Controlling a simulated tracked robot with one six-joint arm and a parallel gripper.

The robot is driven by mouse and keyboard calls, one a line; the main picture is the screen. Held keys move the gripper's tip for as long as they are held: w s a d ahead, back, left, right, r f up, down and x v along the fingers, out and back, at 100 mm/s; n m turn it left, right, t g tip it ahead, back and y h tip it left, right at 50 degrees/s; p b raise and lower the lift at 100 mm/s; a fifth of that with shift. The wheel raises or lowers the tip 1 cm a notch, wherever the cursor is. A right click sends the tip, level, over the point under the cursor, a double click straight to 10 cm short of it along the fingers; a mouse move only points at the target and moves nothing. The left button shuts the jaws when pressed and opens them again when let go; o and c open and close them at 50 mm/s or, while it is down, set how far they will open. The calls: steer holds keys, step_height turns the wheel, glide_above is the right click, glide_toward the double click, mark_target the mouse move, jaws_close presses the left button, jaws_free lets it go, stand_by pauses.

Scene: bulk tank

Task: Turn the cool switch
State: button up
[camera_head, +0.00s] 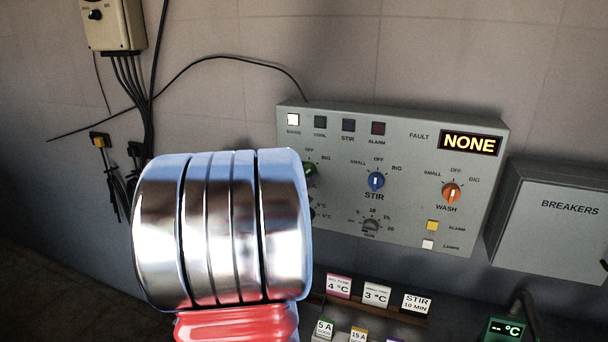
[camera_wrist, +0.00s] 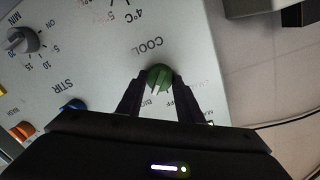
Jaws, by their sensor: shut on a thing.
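The green COOL switch (camera_wrist: 159,77) is a round knob on the grey control panel (camera_wrist: 110,40). In the wrist view my gripper (camera_wrist: 159,82) has its two dark fingers on either side of the knob, shut on it. In the head view my metal arm hides most of the knob; only a green edge (camera_head: 310,169) shows beside it. The gripper is hidden there. Which mark the switch points to is hard to read.
The panel also bears a blue STIR knob (camera_head: 376,181), an orange WASH knob (camera_head: 451,193) and a grey timer knob (camera_head: 371,224). Its display (camera_head: 469,143) reads NONE. A BREAKERS box (camera_head: 556,220) hangs at the right. Small labelled cards (camera_head: 377,294) stand below.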

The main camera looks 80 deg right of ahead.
steer(key=shift+s+f+m, duration=0.1)
steer(key=shift+m, duration=0.4)
steer(key=o, duration=1)
steer(key=shift+o, duration=0.2)
steer(key=shift+a, duration=0.15)
steer(key=w+a, duration=0.2)
steer(key=a, duration=1.1)
steer(key=shift+a+r, duration=0.25)
steer(key=shift+r, duration=0.15)
